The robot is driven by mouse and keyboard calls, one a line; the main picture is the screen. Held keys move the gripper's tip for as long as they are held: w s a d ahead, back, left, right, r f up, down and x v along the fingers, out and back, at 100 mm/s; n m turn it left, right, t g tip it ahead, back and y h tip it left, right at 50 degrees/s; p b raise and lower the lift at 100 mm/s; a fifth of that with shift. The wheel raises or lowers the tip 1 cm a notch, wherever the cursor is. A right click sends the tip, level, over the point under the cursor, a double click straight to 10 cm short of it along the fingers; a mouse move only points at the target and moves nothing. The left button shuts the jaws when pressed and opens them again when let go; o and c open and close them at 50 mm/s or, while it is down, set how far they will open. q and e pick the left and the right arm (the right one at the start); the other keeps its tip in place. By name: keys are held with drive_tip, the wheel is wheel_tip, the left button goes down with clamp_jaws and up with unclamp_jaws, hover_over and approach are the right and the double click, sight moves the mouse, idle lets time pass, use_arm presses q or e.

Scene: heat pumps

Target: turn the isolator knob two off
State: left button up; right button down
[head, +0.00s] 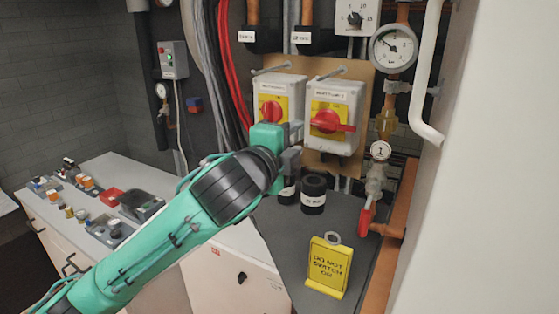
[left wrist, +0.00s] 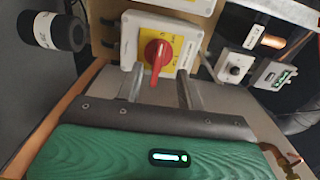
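Isolator two is the right grey box (head: 333,112) with a yellow plate. Its red knob (head: 328,122) has its handle lying about level, pointing right. In the left wrist view the red knob (left wrist: 157,52) is just beyond my fingers, its handle pointing down the picture. My left gripper (head: 293,143) is in front of the boxes, low and left of this knob in the head view. Its two fingers (left wrist: 160,88) are apart and empty, one to each side of the handle's line. Whether they touch anything cannot be told. My right gripper is not in view.
A second isolator (head: 273,105) is immediately left, partly behind my gripper. Below are a black cylinder (head: 313,194) and a yellow "do not switch on" sign (head: 328,267). A gauge (head: 393,48) and a red-handled valve (head: 367,217) are at right.

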use_arm(q)
drive_tip(key=b+v, duration=0.1)
drive_tip(key=v, duration=0.4)
drive_tip(key=shift+s+a, duration=0.1)
